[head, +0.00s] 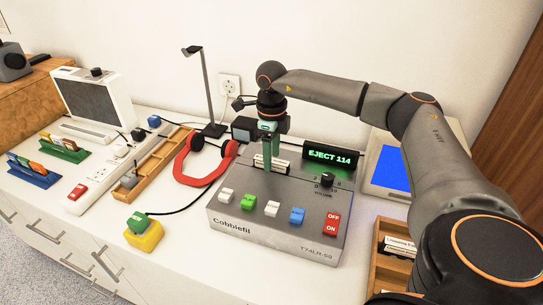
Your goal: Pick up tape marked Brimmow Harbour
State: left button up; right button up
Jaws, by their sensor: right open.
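A grey tape machine (224,220) marked Cobblefil stands on the white counter. A pale tape-like piece (260,162) sticks up from the slot in its top; no label on it can be read from here. My right gripper (268,152) is open and points down at this slot, its fingers at the upright piece. Whether they touch it, I cannot tell. A wooden box (380,275) at the lower right holds tapes with white labels (399,247), partly hidden by my right arm. I cannot make out Brimmow Harbour anywhere. My left gripper is out of view.
The machine has several coloured keys, a volume knob (327,180) and a green display (331,156) reading EJECT 114. Red headphones (188,172) and a tall stand (205,88) are to its left. A blue-screened device (391,173) is behind my right arm.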

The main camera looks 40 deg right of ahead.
jog(key=shift+f, duration=0.35)
jog(key=shift+c, duration=0.3)
grip_shut()
